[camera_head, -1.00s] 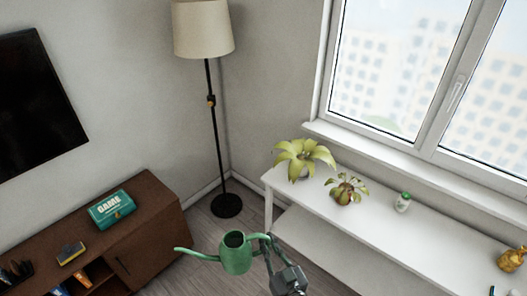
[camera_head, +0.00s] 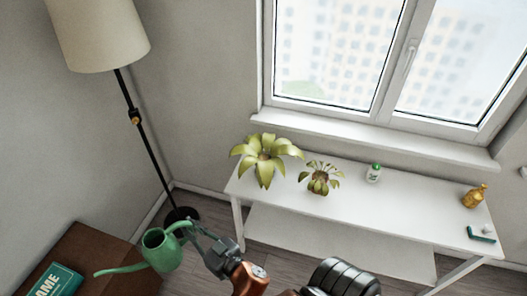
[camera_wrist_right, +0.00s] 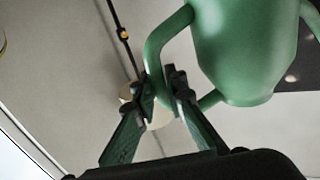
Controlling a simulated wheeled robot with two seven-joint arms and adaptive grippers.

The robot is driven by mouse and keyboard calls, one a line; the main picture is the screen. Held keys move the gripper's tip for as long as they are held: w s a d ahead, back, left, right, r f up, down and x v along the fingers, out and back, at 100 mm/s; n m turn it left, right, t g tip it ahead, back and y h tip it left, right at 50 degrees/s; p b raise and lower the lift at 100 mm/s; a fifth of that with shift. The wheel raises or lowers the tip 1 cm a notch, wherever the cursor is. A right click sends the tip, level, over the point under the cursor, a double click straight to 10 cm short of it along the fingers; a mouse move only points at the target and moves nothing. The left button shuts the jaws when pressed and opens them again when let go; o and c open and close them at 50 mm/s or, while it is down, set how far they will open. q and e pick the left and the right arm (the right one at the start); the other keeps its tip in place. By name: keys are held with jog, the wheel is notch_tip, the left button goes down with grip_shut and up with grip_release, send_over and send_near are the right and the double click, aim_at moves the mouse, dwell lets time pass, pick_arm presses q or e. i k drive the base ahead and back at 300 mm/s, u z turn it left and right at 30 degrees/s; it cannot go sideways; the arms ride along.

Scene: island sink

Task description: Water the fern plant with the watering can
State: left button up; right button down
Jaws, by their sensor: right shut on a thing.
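The green watering can (camera_head: 162,252) hangs in the air at the lower left of the head view, its long spout pointing left. My right gripper (camera_head: 192,234) is shut on its handle. In the right wrist view, the fingers (camera_wrist_right: 164,92) close around the curved green handle (camera_wrist_right: 158,48). Two plants stand on the white table: a larger one with broad yellow-green leaves (camera_head: 266,156) at the left end, and a smaller one with a reddish-brown centre (camera_head: 320,181). I cannot tell which is the fern. The can is left of and apart from both. My left gripper is not in view.
The white table (camera_head: 405,208) below the window also holds a white bottle with green cap (camera_head: 374,174), a golden vase (camera_head: 474,197) and a small green item (camera_head: 481,236). A floor lamp (camera_head: 146,165) stands behind the can. A brown cabinet (camera_head: 95,250) is at lower left.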

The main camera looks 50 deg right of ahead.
aim_at(265, 161)
jog(key=z, duration=0.5)
jog(key=i, duration=0.65)
jog(key=z, duration=0.95)
jog(key=i, duration=0.3)
jog(key=z, duration=0.3)
